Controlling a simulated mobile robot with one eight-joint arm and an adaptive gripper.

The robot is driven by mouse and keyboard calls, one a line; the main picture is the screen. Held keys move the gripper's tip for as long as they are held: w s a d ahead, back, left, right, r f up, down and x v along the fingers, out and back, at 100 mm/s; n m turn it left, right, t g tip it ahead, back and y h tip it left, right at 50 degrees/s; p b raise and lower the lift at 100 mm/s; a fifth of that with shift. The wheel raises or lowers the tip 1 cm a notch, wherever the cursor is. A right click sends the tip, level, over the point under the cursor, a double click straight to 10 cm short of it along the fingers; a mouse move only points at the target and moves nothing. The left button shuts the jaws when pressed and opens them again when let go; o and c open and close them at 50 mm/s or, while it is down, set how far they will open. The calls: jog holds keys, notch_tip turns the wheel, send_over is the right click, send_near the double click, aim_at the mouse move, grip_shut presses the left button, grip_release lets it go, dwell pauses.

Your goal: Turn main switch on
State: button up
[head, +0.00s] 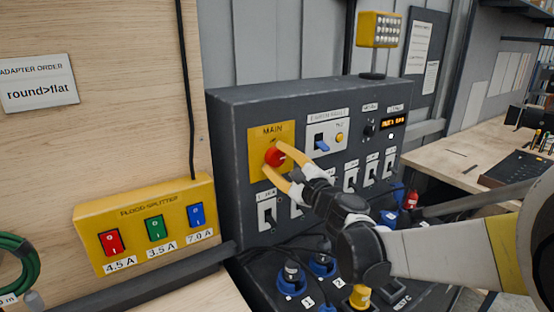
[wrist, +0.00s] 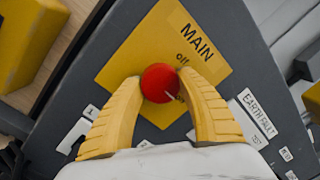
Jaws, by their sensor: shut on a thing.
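The main switch is a round red knob (head: 274,156) on a yellow plate marked MAIN (head: 257,137), on the front of a dark grey panel box (head: 225,130). In the wrist view the red knob (wrist: 160,83) sits at the centre of the yellow plate (wrist: 150,50), with the word "off" partly showing above it. My gripper (head: 277,160) has its two yellow fingers closed on the knob, one on each side. The fingers (wrist: 160,88) also show in the wrist view.
The panel also has a blue earth-fault switch (head: 321,142), a small display (head: 394,122) and a row of breakers (head: 351,178). A yellow flood splitter (head: 147,222) stands at left. Blue plugs (head: 291,275) and cables lie below.

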jog(key=o, duration=1.2)
jog(key=shift+a, duration=0.15)
jog(key=v, duration=1.2)
